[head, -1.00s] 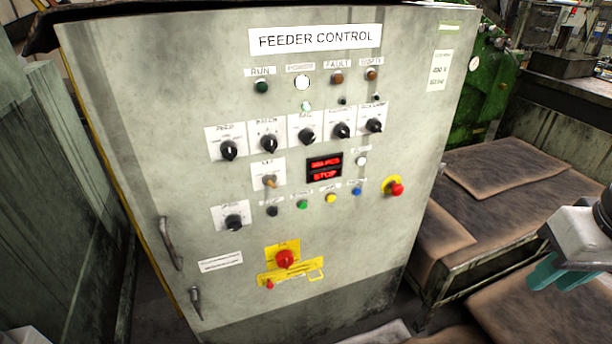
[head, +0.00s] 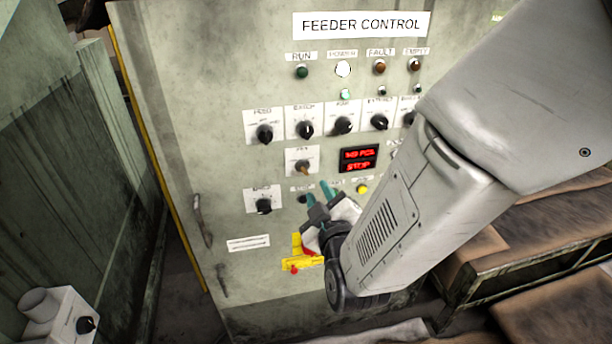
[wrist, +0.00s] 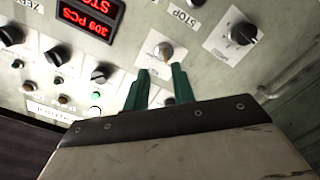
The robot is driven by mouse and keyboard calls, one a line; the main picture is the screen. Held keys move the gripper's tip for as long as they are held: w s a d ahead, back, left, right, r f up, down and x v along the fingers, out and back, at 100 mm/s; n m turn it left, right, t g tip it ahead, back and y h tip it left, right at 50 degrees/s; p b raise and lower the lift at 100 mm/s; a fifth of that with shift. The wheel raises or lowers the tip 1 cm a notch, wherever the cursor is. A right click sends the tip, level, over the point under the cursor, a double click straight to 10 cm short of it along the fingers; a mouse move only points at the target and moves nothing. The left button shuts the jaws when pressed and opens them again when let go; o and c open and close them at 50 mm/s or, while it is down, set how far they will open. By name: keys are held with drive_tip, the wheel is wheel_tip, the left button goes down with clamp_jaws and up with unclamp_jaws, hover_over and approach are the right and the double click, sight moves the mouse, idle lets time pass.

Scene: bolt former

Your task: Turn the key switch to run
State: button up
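The key switch (head: 303,168) is a small brass-coloured knob on a white plate, mid-panel on the feeder control cabinet, left of the red display. It also shows in the wrist view (wrist: 165,52), just beyond the fingertips. My gripper (head: 319,191) has two teal fingers, parted with an empty gap between them. In the head view the fingertips are just below and right of the key switch; the wrist view (wrist: 160,70) shows them pointing toward it. They look apart from the key, though the exact distance is unclear. The key's plate markings are too small to read.
The red display (head: 358,159) shows STOP on its lower line. Black rotary knobs (head: 306,129) form a row above the key, and another black knob (head: 264,206) is lower left. A yellow button (head: 362,189) is close right of my gripper. My arm hides the panel's right side.

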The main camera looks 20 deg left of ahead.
sight(304, 170)
drive_tip(key=a+x, duration=0.1)
drive_tip(key=x, duration=0.6)
drive_tip(key=shift+n+y, duration=0.3)
drive_tip(key=shift+s+a+r, duration=0.1)
clamp_jaws()
